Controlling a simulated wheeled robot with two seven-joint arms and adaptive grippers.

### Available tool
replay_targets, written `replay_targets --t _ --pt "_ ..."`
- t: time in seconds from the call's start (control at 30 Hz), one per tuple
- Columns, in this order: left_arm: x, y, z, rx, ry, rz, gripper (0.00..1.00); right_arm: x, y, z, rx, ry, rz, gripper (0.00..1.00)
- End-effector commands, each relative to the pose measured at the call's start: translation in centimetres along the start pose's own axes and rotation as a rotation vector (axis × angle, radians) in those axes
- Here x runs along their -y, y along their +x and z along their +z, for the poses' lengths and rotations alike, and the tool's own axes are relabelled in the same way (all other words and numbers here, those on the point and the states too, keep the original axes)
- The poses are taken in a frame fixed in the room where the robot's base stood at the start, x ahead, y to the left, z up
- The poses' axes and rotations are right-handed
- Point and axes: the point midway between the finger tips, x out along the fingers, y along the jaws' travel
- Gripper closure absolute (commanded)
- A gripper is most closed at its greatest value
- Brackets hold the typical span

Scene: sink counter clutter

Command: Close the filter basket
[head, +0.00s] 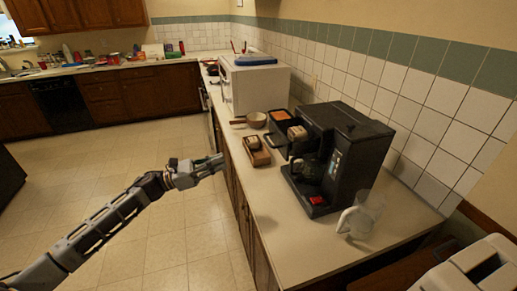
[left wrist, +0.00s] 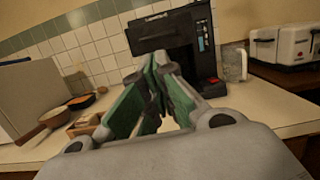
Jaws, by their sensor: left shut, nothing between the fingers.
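The black coffee machine (head: 350,150) stands on the counter against the tiled wall; it also shows in the left wrist view (left wrist: 170,42). A dark, open-topped part (head: 284,140) juts from its left side at upper level, with a beige block (head: 297,132) by it. I cannot tell for certain that this is the filter basket. A dark glass carafe (head: 306,170) sits in the machine's lower bay. My left gripper (head: 221,162) is shut and empty, in the air off the counter's front edge, apart from the machine. Its green-sided fingers (left wrist: 158,75) hide part of the machine in the wrist view. My right gripper is not in view.
A wooden box (head: 257,156), a pan (head: 256,120) and a dish with orange contents (head: 280,115) stand left of the machine. A white microwave (head: 255,85) is behind them. A clear pitcher (head: 357,220) and a toaster (head: 475,268) are at right. The counter front (head: 290,225) is bare.

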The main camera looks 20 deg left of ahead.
Motion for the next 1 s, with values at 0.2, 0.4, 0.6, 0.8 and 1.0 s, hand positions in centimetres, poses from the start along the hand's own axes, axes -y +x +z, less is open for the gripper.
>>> replay_targets --t 0.2,0.4,0.6,0.8,1.0 --pt "0.0 0.0 0.0 0.0 0.049 0.002 1.0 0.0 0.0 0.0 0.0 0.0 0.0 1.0" --pt "-0.1 0.0 0.0 0.0 0.048 0.002 1.0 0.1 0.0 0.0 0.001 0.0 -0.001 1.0" --pt "-0.1 0.1 0.0 0.0 0.047 0.002 1.0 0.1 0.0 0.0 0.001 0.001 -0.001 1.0" --pt "-0.1 0.8 0.1 0.001 0.047 0.003 1.0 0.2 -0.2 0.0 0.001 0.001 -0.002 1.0" --pt "-0.1 2.0 0.1 0.001 0.047 0.002 1.0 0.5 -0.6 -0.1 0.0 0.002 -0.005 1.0"
